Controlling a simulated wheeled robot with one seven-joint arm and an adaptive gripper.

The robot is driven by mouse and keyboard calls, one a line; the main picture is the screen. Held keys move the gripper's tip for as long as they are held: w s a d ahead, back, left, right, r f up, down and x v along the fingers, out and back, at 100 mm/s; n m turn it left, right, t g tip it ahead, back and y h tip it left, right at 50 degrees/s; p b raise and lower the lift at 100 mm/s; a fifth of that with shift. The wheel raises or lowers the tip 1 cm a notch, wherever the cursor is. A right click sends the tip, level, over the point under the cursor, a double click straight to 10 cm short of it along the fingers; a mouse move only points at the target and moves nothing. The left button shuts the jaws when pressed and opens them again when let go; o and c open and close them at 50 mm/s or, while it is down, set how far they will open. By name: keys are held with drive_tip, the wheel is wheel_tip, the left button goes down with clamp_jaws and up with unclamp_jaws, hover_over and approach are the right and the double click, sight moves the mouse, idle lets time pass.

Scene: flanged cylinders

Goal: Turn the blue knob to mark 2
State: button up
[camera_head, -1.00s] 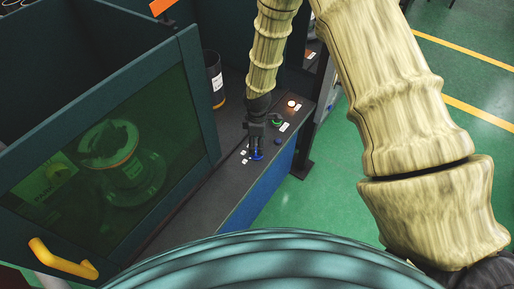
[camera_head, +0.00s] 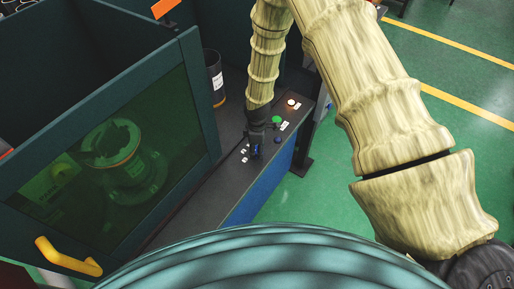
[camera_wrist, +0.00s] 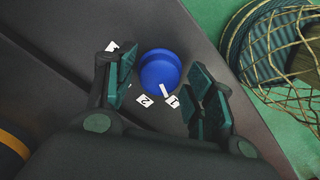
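The blue knob (camera_wrist: 160,68) is round and sits on the dark panel. The white line at its lower rim points toward the label 1 (camera_wrist: 172,102). The label 2 (camera_wrist: 144,100) lies just left of that. A further white label (camera_wrist: 112,46) is partly hidden by the left finger. My gripper (camera_wrist: 164,88) is open, with one finger on each side of the knob and a visible gap to both. In the head view my gripper (camera_head: 256,153) is over the panel and hides most of the knob.
A green button (camera_head: 276,120), a lit white button (camera_head: 291,104) and a dark blue control (camera_head: 277,140) are close by on the panel. A black canister (camera_head: 214,78) stands behind. A cabinet with a green window and yellow handle (camera_head: 68,257) is at left.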

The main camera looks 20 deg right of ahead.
drive_tip(key=c, duration=0.6)
drive_tip(key=shift+m+b, duration=0.4)
drive_tip(key=m+b, duration=0.1)
drive_tip(key=m, duration=0.1)
drive_tip(key=shift+f+m+b, duration=0.1)
drive_tip(key=shift+m+b, duration=0.25)
drive_tip(key=shift+m, duration=0.05)
drive_tip(key=shift+m+b, duration=1)
drive_tip(key=shift+m, duration=1.6)
drive_tip(key=o, duration=1)
